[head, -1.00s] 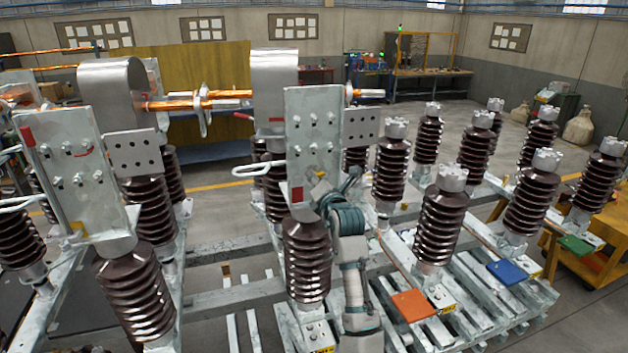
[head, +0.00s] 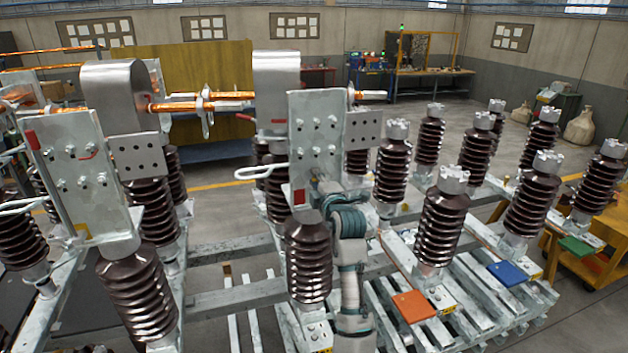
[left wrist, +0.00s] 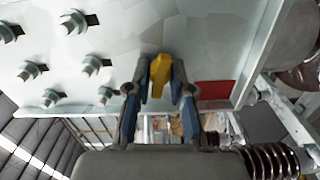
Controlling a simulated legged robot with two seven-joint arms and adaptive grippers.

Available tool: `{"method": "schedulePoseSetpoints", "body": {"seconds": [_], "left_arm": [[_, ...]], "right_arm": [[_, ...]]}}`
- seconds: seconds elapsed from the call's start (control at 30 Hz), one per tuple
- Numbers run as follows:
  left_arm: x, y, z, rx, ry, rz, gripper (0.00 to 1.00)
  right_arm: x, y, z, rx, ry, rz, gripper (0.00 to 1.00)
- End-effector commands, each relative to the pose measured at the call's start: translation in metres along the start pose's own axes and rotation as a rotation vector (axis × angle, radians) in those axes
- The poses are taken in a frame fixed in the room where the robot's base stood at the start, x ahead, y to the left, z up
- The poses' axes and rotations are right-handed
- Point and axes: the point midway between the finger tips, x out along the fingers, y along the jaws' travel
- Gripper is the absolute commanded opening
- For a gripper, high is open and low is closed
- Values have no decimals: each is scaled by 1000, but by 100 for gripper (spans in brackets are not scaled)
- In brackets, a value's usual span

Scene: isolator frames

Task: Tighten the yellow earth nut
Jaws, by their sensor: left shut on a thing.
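The yellow earth nut (left wrist: 158,72) is in the middle of the left wrist view, at the lower part of a pale metal plate (left wrist: 120,35). My left gripper (left wrist: 160,78) has one finger on each side of the nut and is shut on it. In the head view my left gripper (head: 320,183) is at the lower right part of the plate (head: 315,130), above a brown insulator (head: 307,262). The nut cannot be made out there. My right gripper is not in view.
Several plain bolts (left wrist: 75,22) stick out of the plate, and a red patch (left wrist: 214,94) is beside the nut. A second bolted plate (head: 78,165) stands at the left. Ribbed insulators (head: 441,225) crowd the right. Orange (head: 414,306) and blue (head: 507,272) plates lie low there.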

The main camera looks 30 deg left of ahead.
Motion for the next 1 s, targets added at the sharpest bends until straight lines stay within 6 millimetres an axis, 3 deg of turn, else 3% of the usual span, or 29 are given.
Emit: {"method": "schedulePoseSetpoints", "body": {"seconds": [1.0], "left_arm": [[2, -7, 5, 965, -17, -15, 0]], "right_arm": [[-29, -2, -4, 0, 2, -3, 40]]}}
